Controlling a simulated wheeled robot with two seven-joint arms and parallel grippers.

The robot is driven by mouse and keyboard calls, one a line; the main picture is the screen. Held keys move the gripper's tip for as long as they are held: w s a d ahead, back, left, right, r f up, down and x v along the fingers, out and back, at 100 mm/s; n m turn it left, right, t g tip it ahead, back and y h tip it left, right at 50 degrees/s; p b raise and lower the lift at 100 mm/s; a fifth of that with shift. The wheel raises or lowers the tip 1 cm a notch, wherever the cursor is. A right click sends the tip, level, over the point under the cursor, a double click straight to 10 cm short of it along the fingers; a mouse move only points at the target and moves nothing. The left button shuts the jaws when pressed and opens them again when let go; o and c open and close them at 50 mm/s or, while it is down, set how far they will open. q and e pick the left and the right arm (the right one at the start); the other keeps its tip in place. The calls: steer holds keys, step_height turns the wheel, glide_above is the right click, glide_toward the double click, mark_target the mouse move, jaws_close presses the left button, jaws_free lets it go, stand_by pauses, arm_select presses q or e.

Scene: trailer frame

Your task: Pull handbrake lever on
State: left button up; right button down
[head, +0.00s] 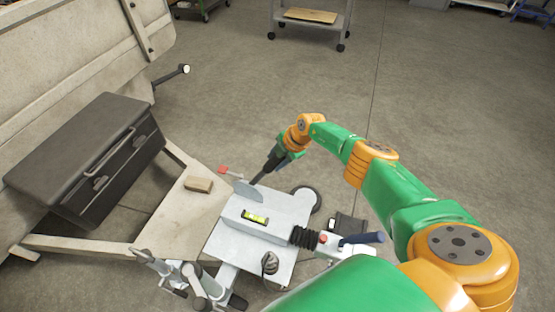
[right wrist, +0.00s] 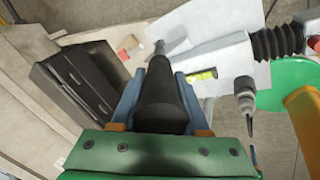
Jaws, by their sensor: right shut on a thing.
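The handbrake lever (head: 257,178) rises at a slant from a grey plate on the trailer's drawbar. Its thick black grip (right wrist: 160,100) fills the space between the two blue-grey fingers in the right wrist view. My right gripper (head: 281,156) is shut on this grip, and the fingers lie along both sides of it (right wrist: 160,80). In the right wrist view the thin end of the lever runs down to the grey plate. The gripper hides part of the grip in the head view. My left gripper is not in view.
A black toolbox (head: 70,168) stands on the frame at left. A wooden block (head: 198,185), a spirit level (head: 255,217) and black bellows (head: 303,237) are near the lever. Open floor (head: 450,110) lies beyond.

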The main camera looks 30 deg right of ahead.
steer(key=shift+c, duration=2.1)
jaws_free()
steer(key=shift+a, duration=0.1)
steer(key=p+v, duration=0.1)
steer(key=v, duration=0.1)
steer(key=p+v, duration=0.4)
steer(key=shift+w+r, duration=0.1)
steer(key=shift+r, duration=0.4)
steer(key=shift+s+r, duration=0.25)
steer(key=shift+s+d, duration=0.1)
steer(key=shift+d, duration=0.15)
steer(key=p+v, duration=0.7)
steer(key=p, duration=0.3)
steer(key=shift+s+d+r, duration=0.15)
steer(key=shift+s+d, duration=0.15)
steer(key=shift+s, duration=0.05)
